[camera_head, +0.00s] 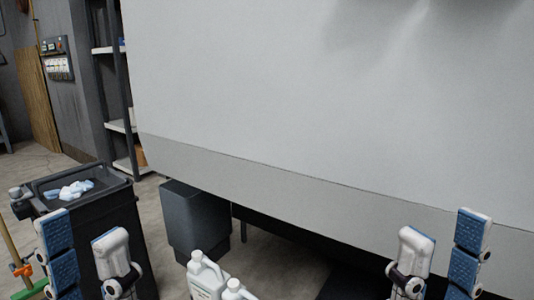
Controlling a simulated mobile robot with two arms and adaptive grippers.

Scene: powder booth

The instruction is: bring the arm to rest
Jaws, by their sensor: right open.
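My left gripper (84,228) is at the lower left, its two blue-padded, white-edged fingers pointing up and apart, with nothing between them. It appears in front of the black bin. My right gripper (442,228) is at the lower right, its fingers also apart and empty, in front of the lower edge of the large pale panel (320,100). The arms behind both grippers are mostly below the picture's edge.
A black bin (130,215) with crumpled pale-blue cloths (70,190) stands at the left. White jugs (205,277) stand at the bottom centre. A dark grey container (195,220) is under the panel. Shelves (118,126) and a wall control box (57,60) are further back.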

